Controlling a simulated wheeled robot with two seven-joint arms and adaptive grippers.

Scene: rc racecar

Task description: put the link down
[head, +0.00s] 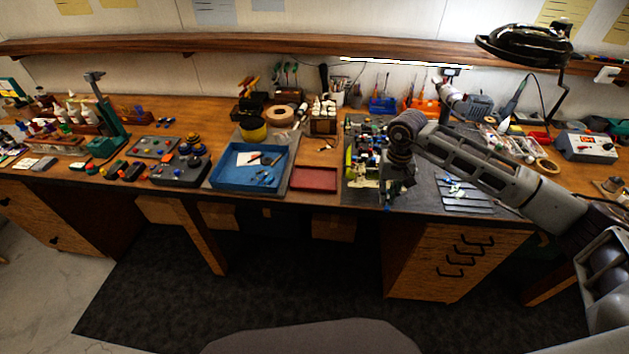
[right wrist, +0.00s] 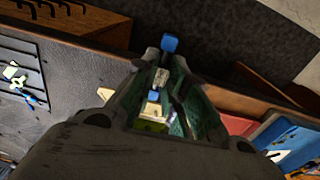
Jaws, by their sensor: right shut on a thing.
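My right gripper (head: 389,200) points down at the front edge of the dark work mat, beside the racecar. In the right wrist view its two green-lined fingers (right wrist: 172,85) are closed around a small link (right wrist: 168,43). The link has a blue end that sticks out past the fingertips, and a second blue part shows between the fingers. The rest of the link is mostly hidden by the fingers. The racecar (head: 364,172), with green and yellow parts, stands on the mat and is partly covered by my gripper. My left gripper is not in view.
A dark red tray (head: 316,190) and a blue tray (head: 219,178) lie left of the mat. A lined rack area with small pale parts (head: 455,187) lies to the right, under my forearm. Tools and boxes crowd the back of the bench.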

